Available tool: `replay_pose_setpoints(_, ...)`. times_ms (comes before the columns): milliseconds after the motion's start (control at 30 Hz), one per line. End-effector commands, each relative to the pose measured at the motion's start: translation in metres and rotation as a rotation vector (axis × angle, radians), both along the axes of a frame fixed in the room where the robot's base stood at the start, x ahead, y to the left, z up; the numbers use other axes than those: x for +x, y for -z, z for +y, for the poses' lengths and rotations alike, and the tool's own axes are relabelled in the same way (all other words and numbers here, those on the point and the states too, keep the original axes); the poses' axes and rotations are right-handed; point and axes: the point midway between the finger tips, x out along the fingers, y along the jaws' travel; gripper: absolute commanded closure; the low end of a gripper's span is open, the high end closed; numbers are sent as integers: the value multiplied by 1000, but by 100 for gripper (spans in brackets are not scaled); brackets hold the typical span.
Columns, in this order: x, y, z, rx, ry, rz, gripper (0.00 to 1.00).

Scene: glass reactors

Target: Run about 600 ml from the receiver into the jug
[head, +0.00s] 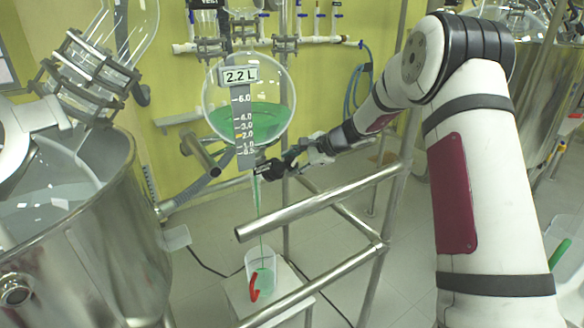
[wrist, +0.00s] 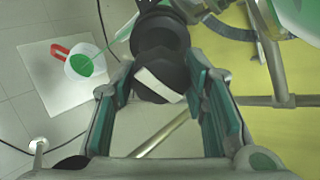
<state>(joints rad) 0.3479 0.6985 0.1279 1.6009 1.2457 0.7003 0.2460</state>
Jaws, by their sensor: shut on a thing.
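The receiver (head: 275,85) is a round glass flask, about half full of green liquid. A sign on it reads 2.2 L, above a scale strip (head: 243,135). A thin green stream (head: 260,215) falls from its outlet into the jug (head: 252,258). The jug is translucent with a red handle and holds some green liquid; it also shows in the wrist view (wrist: 72,70). My gripper (head: 277,165) is at the outlet below the receiver. In the wrist view its fingers (wrist: 162,80) are shut on a black valve knob (wrist: 158,58) with a white stripe.
The jug stands on a white stand (head: 232,296). A steel vessel (head: 95,240) fills the left side. Cables lie on the floor.

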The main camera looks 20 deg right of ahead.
Motion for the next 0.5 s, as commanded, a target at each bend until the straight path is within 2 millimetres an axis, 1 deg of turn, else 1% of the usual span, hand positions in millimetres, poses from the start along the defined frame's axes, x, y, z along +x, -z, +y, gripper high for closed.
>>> replay_pose_setpoints(33,2,4,-2,-22,-20,-30,87)
replay_pose_setpoints(500,2,5,-1,-201,-191,-266,87)
